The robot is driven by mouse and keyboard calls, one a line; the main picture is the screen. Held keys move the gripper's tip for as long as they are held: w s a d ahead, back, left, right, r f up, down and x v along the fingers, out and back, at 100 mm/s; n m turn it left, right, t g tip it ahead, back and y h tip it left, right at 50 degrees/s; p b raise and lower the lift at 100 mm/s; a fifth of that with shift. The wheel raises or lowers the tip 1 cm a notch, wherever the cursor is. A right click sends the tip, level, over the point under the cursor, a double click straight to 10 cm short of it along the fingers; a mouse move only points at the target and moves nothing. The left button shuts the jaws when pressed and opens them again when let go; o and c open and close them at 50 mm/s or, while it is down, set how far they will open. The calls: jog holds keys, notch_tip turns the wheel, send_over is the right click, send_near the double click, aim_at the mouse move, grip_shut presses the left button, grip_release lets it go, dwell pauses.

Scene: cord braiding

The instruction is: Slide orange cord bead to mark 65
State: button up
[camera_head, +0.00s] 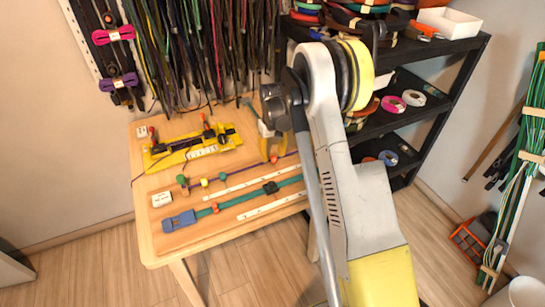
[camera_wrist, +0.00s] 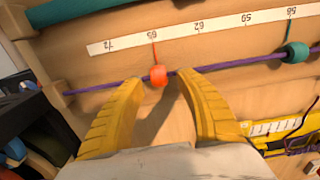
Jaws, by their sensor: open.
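The orange bead (camera_wrist: 158,76) sits on a thin purple cord (camera_wrist: 225,66) in the wrist view. A thin red line (camera_wrist: 154,52) runs from the white number strip (camera_wrist: 175,34) down to the bead, near a number that looks like 65. My gripper (camera_wrist: 160,84) is open, with one yellow finger on each side of the bead and a gap on both sides. In the head view the orange bead (camera_head: 273,160) is just below my gripper (camera_head: 271,150). A teal bead (camera_wrist: 297,52) sits further right on the cord in the wrist view.
A yellow jig (camera_head: 190,147) lies at the back of the wooden table (camera_head: 165,250). A second, teal cord (camera_head: 235,201) with a blue clamp (camera_head: 179,220) runs along the front. Hanging cords (camera_head: 205,50) and a black shelf (camera_head: 440,50) stand behind.

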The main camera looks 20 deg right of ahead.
aim_at(273, 156)
notch_tip(273, 156, up, 11)
dwell(0.3)
jog(key=s+a+r+t, duration=0.2)
jog(key=s+a+r, duration=0.2)
jog(key=s+r, duration=0.25)
jog(key=s+a+r+t, duration=0.1)
jog(key=s+a+r, duration=0.2)
jog(key=s+r, duration=0.4)
jog(key=s+a+t, duration=0.2)
jog(key=s+a, duration=0.1)
jog(key=s, duration=0.5)
jog(key=s+a+t, duration=0.2)
jog(key=s+a, duration=0.1)
jog(key=s, duration=0.6)
jog(key=shift+r, duration=0.15)
